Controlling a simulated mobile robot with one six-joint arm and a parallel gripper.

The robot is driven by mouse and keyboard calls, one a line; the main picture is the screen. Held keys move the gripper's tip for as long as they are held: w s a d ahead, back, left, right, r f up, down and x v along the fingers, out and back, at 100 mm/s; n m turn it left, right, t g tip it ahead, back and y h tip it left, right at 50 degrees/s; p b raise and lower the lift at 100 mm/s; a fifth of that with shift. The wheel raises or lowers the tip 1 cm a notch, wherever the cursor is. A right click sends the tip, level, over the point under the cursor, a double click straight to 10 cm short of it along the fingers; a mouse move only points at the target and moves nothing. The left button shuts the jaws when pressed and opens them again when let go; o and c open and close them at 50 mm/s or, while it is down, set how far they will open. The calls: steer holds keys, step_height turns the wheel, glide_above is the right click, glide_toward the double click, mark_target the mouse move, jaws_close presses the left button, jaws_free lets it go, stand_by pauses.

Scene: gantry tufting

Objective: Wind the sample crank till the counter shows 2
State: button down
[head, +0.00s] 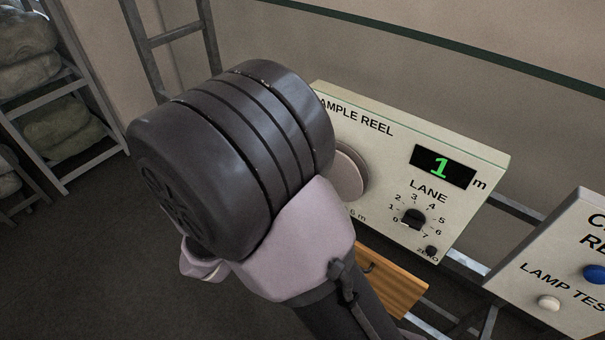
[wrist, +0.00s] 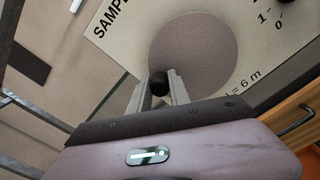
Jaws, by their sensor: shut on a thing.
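The sample reel panel (head: 390,150) is a cream box with a green "1" on its black counter (head: 443,167), marked "m". The crank's round grey disc (head: 349,174) shows only in part in the head view, behind my arm. In the wrist view the disc (wrist: 198,52) faces me, with a small black knob (wrist: 159,83) near its lower left edge. My gripper (wrist: 158,90) is shut on this knob, one finger on each side. The head view hides the knob and fingers behind my dark wrist.
A lane dial (head: 413,218) and a small black zero knob (head: 431,251) sit below the counter. A second box (head: 560,265) with blue and white buttons stands to the right. A wooden drawer front (head: 395,285) is below the panel. Shelves with sacks (head: 55,125) stand at far left.

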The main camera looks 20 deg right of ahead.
steer(key=c, duration=1.2)
jaws_free()
steer(key=v, duration=1.7)
steer(key=shift+a+p, duration=0.2)
steer(key=shift+p, duration=0.2)
